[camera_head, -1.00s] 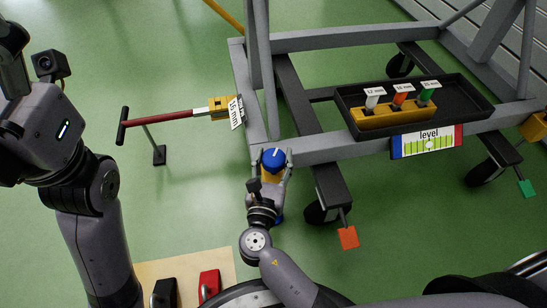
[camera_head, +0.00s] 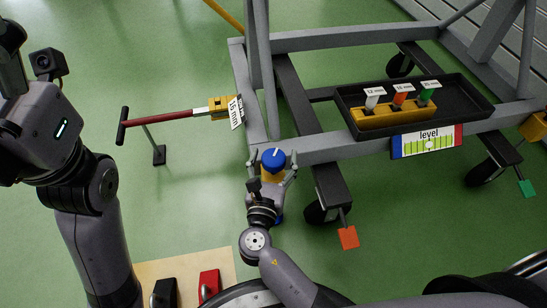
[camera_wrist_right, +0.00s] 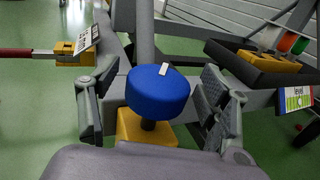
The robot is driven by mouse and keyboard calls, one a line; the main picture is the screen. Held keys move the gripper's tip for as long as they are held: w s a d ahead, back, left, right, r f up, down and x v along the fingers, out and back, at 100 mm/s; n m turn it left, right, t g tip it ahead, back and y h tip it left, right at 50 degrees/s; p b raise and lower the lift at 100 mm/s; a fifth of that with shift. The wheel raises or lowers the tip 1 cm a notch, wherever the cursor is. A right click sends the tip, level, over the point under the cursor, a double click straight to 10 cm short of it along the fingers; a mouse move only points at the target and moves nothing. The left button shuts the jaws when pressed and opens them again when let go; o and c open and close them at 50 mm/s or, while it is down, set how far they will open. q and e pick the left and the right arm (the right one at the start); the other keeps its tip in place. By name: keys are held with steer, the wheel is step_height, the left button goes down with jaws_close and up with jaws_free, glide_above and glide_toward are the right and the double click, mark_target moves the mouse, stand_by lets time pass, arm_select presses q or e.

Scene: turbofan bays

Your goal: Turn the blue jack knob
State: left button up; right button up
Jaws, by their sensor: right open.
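The blue jack knob (camera_head: 273,159) is a round blue cap with a white mark on top, on a yellow jack body at the cart's front corner. It also shows in the right wrist view (camera_wrist_right: 157,92), on a dark stem above the yellow body (camera_wrist_right: 146,130). My right gripper (camera_head: 272,173) is open, with one finger on each side of the knob. In the right wrist view the fingers (camera_wrist_right: 153,100) stand apart from the knob, with a gap on both sides. My left arm is at the left of the head view; its fingers are not in view.
The grey cart frame (camera_head: 330,148) carries a black tray (camera_head: 465,100) with several coloured pieces in a yellow block. A level gauge (camera_head: 427,142) hangs on its front rail. A red-handled bar (camera_head: 165,119) sticks out left from a yellow block.

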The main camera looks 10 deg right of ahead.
steer(key=v, duration=1.2)
steer(key=shift+f, duration=0.1)
